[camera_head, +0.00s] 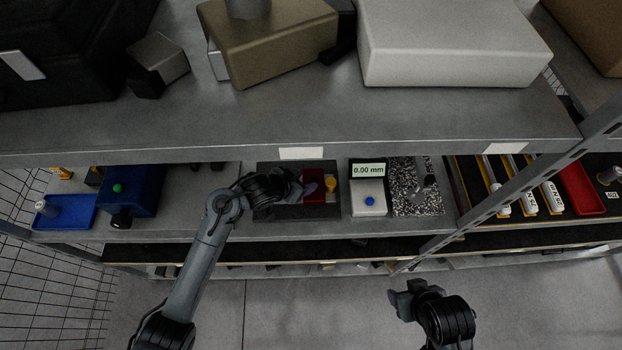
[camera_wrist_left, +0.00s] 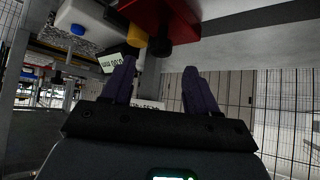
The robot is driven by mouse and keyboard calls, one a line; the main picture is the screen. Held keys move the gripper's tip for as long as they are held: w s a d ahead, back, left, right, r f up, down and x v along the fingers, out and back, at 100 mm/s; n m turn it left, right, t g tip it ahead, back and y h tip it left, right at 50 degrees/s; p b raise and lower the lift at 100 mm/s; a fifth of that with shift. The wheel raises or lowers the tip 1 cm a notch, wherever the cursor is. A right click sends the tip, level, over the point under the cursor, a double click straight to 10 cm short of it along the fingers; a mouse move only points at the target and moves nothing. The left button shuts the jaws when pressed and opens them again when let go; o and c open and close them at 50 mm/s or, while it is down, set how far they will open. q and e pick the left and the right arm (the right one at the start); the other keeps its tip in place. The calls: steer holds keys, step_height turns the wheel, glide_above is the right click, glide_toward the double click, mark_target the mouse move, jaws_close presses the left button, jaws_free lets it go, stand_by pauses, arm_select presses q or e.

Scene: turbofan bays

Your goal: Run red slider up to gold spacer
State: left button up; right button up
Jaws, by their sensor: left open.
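The red slider (camera_head: 314,198) sits on a dark plate on the middle shelf. The gold spacer (camera_head: 330,184) is close at its right. In the left wrist view the red slider (camera_wrist_left: 160,14) is at the top, with the gold spacer (camera_wrist_left: 137,36) at its lower left and a black knob (camera_wrist_left: 158,47) beside the spacer. My left gripper (camera_head: 311,188) reaches in from the left to the slider and partly covers it. In its wrist view the purple fingers (camera_wrist_left: 158,72) are apart with nothing between them. My right gripper (camera_head: 404,298) hangs in front of the shelf; its jaw state is unclear.
A gauge (camera_head: 368,170) reading 0.00 mm with a blue button stands right of the spacer, next to a speckled block (camera_head: 408,188). A blue box (camera_head: 133,190) and blue tray (camera_head: 66,213) are at the left. The upper shelf edge (camera_head: 240,150) overhangs closely.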

mark_target(313, 178)
arm_select(q)
steer(key=x, duration=0.4)
steer(key=shift+x, duration=0.8)
steer(key=shift+c, duration=0.2)
steer(key=c, duration=0.9)
steer(key=shift+r+p, duration=0.2)
steer(key=shift+p, duration=0.15)
steer(key=shift+f, duration=0.15)
steer(key=o, duration=0.9)
steer(key=shift+o, duration=0.2)
steer(key=shift+a, duration=0.15)
